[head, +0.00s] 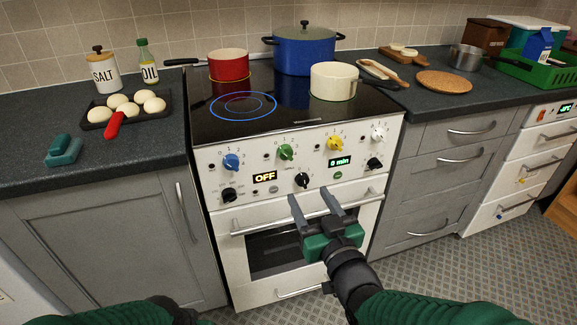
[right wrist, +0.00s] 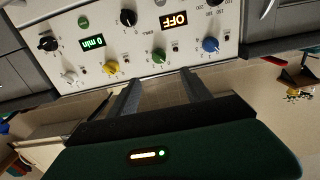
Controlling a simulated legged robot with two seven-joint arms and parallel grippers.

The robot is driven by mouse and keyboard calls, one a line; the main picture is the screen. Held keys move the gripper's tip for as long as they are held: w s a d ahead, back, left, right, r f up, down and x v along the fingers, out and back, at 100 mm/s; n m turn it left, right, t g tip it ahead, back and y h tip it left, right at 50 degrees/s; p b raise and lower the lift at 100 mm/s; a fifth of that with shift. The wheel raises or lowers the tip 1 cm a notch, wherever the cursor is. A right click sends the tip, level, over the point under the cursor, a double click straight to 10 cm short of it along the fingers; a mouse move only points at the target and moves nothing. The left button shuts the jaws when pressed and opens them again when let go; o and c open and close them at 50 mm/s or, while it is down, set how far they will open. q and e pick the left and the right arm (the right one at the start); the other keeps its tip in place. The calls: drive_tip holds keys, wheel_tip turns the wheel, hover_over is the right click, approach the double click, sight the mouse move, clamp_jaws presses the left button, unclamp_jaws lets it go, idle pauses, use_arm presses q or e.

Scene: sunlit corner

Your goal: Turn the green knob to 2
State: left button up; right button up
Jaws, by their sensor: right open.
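The green knob (head: 286,152) is on the stove's white front panel, between the blue knob (head: 231,161) and the yellow knob (head: 335,143). Small numbers surround it, but its setting is too small to read. It also shows in the right wrist view (right wrist: 159,57), just beyond the fingertips. My right gripper (head: 311,198) is open and empty in front of the stove, lower in the head view than the green knob and apart from it. The right wrist view sees the panel upside down, with both fingers (right wrist: 158,84) pointing at it. My left gripper is out of view.
A black knob (head: 302,180) and an OFF display (head: 265,177) lie below the green knob. The oven handle (head: 262,228) sticks out near my right gripper. A red pot (head: 229,65), blue pot (head: 304,50) and cream pan (head: 334,81) stand on the cooktop.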

sight(288, 157)
drive_tip(key=b+x, duration=0.1)
drive_tip(key=x, duration=0.6)
drive_tip(key=b+x, duration=0.2)
drive_tip(key=x, duration=0.6)
drive_tip(key=shift+f, duration=0.2)
drive_tip(key=shift+w+r, duration=0.1)
drive_tip(key=shift+w, duration=0.35)
clamp_jaws()
